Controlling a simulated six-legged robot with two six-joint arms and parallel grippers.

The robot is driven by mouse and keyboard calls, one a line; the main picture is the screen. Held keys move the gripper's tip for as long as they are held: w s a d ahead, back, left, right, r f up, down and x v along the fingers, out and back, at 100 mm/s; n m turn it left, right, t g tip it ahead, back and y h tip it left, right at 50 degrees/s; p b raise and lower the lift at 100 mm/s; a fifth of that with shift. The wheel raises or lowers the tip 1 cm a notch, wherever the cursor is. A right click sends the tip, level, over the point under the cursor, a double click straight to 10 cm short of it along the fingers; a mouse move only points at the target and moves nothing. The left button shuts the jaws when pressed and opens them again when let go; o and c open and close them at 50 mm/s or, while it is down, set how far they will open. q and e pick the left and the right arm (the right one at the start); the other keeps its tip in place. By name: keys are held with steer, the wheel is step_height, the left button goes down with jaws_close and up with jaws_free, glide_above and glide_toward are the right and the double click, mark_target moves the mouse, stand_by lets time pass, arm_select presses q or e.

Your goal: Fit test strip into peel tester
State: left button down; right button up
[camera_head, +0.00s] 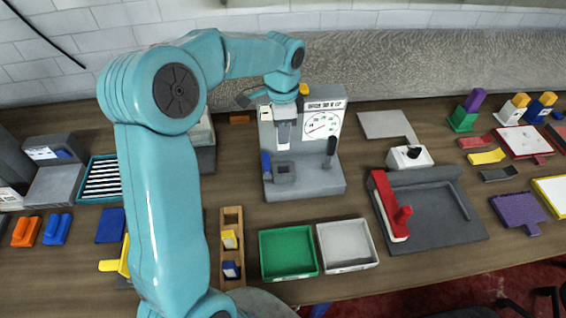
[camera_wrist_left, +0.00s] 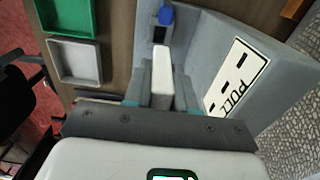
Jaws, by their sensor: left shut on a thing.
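The grey peel tester (camera_head: 305,188) stands at the back middle of the bench, with a round dial (camera_head: 323,123) on its upright panel. Its lower clamp (camera_head: 283,174) has a dark slot and a blue lever (camera_head: 266,163). My left gripper (camera_head: 285,112) is in front of the tester's upper part. In the left wrist view its fingers (camera_wrist_left: 160,92) are shut on a pale strip-like piece (camera_wrist_left: 162,78), seemingly the test strip. The piece points toward the clamp's dark slot (camera_wrist_left: 160,34); I cannot tell whether they touch. My right gripper is not in view.
A green tray (camera_head: 288,252) and a white tray (camera_head: 347,246) lie in front of the tester. A dark grey fixture with a red bar (camera_head: 386,205) stands right of it. A wooden holder (camera_head: 231,247) is at the left. Several coloured pieces lie at the far right.

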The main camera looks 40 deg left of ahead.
mark_target(283, 149)
arm_select(q)
steer(key=f, duration=0.5)
steer(key=shift+w+f, duration=0.25)
steer(key=shift+f, duration=0.05)
steer(key=shift+s+d+f, duration=0.1)
steer(key=shift+s+f, duration=0.1)
steer(key=shift+f, duration=0.4)
steer(key=shift+s+d+f, duration=0.1)
steer(key=shift+s+f, duration=0.05)
steer(key=shift+f, duration=0.7)
steer(key=f, duration=0.1)
steer(key=f+b, duration=0.1)
steer(key=f, duration=0.2)
steer(key=shift+w+a+b, duration=0.15)
steer(key=shift+w+b, duration=0.15)
steer(key=shift+s+f, duration=0.1)
steer(key=shift+f, duration=0.3)
steer(key=shift+s+r, duration=0.1)
steer(key=shift+r, duration=0.05)
